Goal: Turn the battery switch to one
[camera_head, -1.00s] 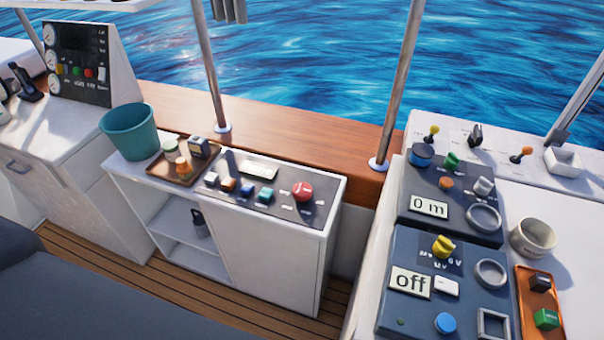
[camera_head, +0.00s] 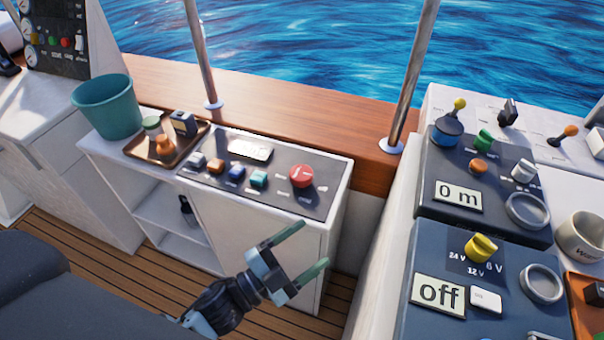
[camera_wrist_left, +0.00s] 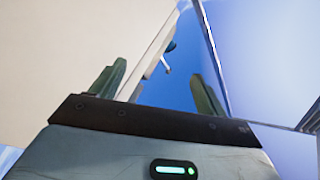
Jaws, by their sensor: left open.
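A round red knob (camera_head: 301,176), which looks like the battery switch, sits at the right end of the dark panel (camera_head: 228,190) on the white cabinet. Its labels are too small to read. My left gripper (camera_head: 315,245) is open and empty, with green fingers spread, in front of the cabinet and apart from the knob. In the left wrist view the gripper (camera_wrist_left: 158,88) shows both fingers with nothing between them; no red knob shows there. My right gripper is in no view.
The panel also has several small coloured switches and a white label plate (camera_head: 250,150). A brown tray (camera_head: 138,153) and a teal bucket (camera_head: 107,107) stand to its left. A console with a yellow dial (camera_head: 481,248) and an "off" display (camera_head: 438,294) stands at the right.

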